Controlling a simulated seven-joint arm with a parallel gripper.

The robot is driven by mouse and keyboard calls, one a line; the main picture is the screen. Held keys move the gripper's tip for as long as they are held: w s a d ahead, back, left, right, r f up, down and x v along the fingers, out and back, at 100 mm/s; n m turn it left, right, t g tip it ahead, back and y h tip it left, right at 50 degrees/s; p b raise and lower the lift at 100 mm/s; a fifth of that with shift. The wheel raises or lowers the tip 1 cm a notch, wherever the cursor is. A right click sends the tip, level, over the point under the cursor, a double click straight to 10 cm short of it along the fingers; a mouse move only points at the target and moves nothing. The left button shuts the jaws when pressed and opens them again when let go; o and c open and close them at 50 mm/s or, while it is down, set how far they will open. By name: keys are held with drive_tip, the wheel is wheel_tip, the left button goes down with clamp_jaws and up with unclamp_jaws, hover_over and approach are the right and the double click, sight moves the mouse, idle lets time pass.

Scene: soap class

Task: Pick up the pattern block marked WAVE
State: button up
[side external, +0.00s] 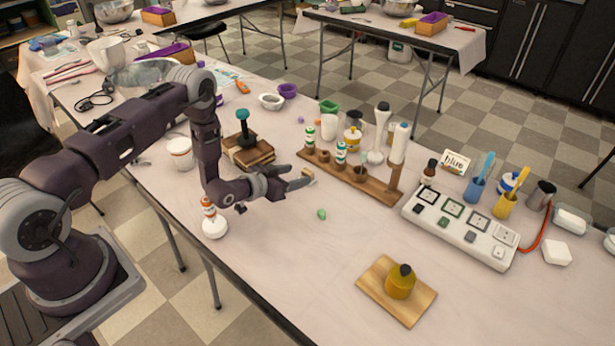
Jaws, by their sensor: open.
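A long white board (459,253) lies at the right of the table. It carries a row of square framed patterns (453,208) and, in front of them, a row of small blocks, among them a green one (443,222), a dark one (470,236) and a pale one (498,251). Their markings are too small to read, so I cannot tell which is WAVE. My gripper (304,180) is open, above the table left of the board and well apart from it. Its fingers point right, towards the wooden rack. I see nothing held between them.
A wooden rack (345,178) with bottles and a tall post stands between my gripper and the board. A yellow bottle (400,283) sits on a wooden board (377,293) in front. A small green piece (321,214) lies below my gripper. The table's front middle is mostly clear.

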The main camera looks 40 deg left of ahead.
sight(305, 173)
drive_tip(key=x, duration=0.5)
drive_tip(key=shift+w+d+f, duration=0.15)
drive_tip(key=shift+w+f, duration=0.1)
drive_tip(key=shift+f, duration=0.05)
drive_tip(key=c, duration=1.2)
drive_tip(key=shift+c, duration=0.2)
drive_tip(key=shift+r, duration=0.15)
